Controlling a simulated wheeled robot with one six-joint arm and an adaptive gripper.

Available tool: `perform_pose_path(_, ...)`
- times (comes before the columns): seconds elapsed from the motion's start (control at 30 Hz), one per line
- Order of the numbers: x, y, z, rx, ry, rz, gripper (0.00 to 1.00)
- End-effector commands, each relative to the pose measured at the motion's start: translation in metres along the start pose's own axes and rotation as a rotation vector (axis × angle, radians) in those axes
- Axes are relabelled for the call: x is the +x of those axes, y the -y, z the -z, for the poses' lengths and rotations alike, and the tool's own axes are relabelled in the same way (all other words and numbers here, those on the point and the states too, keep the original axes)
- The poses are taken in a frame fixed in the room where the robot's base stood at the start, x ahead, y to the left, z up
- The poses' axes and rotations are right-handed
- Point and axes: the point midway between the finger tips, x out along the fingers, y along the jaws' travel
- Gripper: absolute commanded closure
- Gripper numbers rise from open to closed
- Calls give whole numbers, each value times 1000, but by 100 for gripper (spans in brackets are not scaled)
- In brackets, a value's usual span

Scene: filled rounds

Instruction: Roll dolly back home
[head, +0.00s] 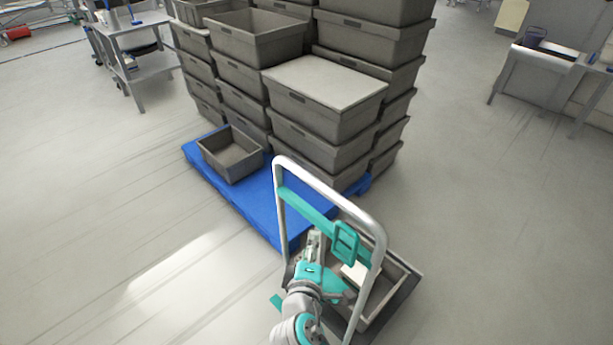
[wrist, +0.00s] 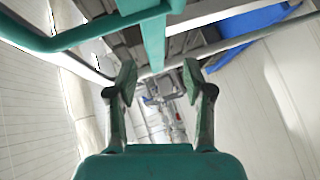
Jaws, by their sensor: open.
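The dolly has a silver hoop handle (head: 330,186) with a teal crossbar (head: 305,206) and a teal loop grip (head: 346,243). Its low dark deck (head: 409,290) carries a grey crate with something white inside. My gripper (head: 314,238) is at the handle, below the crossbar in the picture. In the wrist view my gripper (wrist: 158,70) has its fingers apart, with nothing clearly held between them. A teal bar (wrist: 90,32) of the dolly crosses the top of that view, and a teal strip (wrist: 154,42) runs down towards the gap between the fingertips. I cannot tell whether they touch.
A blue pallet (head: 258,207) stands just behind the dolly, bearing tall stacks of grey crates (head: 325,108) and one low open crate (head: 230,155). A grey bench (head: 145,70) is at back left, a table (head: 540,60) at back right. Floor (head: 100,220) is clear at left and right.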

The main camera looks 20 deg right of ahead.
Motion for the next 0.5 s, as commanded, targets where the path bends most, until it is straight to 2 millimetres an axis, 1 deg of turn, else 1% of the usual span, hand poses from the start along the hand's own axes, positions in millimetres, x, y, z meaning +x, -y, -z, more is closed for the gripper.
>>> perform_pose_path(0.03,4,-16,15,-10,23,-23,48)
perform_pose_path(0.1,6,-36,28,-26,68,-50,48)
perform_pose_path(0.17,7,-52,40,-36,107,-69,48)
perform_pose_path(0.2,6,-63,46,-41,133,-81,48)
perform_pose_path(0.3,4,-86,61,-48,189,-102,48)
perform_pose_path(0.4,0,-102,71,-48,232,-113,48)
perform_pose_path(0.5,-3,-111,76,-47,259,-119,48)
